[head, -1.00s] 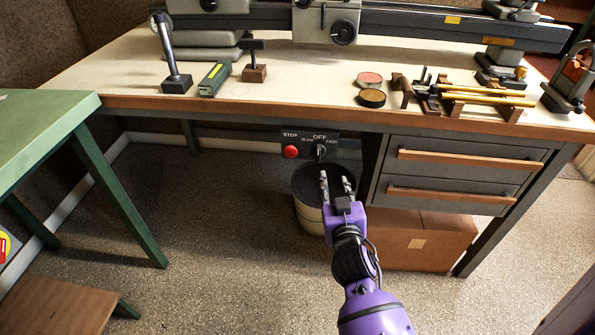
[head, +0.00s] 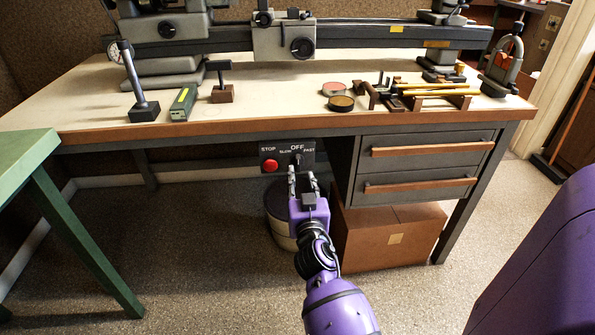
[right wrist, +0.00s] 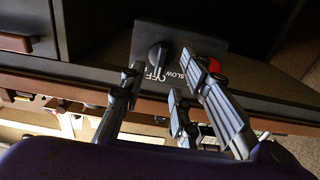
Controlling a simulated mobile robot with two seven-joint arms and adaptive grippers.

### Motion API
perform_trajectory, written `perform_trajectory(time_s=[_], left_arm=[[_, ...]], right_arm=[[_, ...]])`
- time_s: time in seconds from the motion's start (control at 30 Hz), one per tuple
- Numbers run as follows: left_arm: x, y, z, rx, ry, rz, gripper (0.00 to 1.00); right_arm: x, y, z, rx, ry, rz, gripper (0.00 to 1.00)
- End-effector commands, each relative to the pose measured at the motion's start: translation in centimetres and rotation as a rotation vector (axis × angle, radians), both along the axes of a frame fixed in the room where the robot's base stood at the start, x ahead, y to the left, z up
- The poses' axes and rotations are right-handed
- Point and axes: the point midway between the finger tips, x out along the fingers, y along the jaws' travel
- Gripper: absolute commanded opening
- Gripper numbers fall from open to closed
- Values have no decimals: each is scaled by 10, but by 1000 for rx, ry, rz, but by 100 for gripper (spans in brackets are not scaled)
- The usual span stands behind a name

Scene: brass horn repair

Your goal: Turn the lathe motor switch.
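The lathe motor switch is a dark knob (head: 298,159) on a black panel (head: 310,158) under the bench's front edge. The panel carries the labels STOP, SLOW, OFF and FAST. In the right wrist view the knob (right wrist: 157,55) shows upside down, its handle in line with the OFF label. My right gripper (head: 302,178) is just in front of and below the knob. In the right wrist view its fingers (right wrist: 165,75) are spread, with the knob showing between and beyond them. I see no contact with the knob. My left gripper is not in view.
A red stop button (head: 270,165) sits left of the knob. Drawers with wooden handles (head: 425,147) are to the right. A bin (head: 280,232) and a cardboard box (head: 390,236) stand below. A green table (head: 30,165) is at left.

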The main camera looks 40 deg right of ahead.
Motion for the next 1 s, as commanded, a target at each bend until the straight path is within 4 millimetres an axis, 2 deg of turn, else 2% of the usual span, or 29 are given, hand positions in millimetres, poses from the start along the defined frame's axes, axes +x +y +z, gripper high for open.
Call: perform_trajectory(time_s=[0.1, 0.3, 0.67, 0.9, 1.0], left_arm=[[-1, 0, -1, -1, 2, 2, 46], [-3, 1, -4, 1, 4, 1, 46], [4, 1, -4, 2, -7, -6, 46], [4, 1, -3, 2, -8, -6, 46], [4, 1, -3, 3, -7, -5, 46]], right_arm=[[19, -11, 1, -4, 0, 2, 30], [40, -23, 0, -2, 0, 2, 30], [45, -27, 0, 0, 0, 1, 30], [45, -27, 0, 0, 0, 1, 0], [45, -27, 0, 0, 0, 1, 0]])
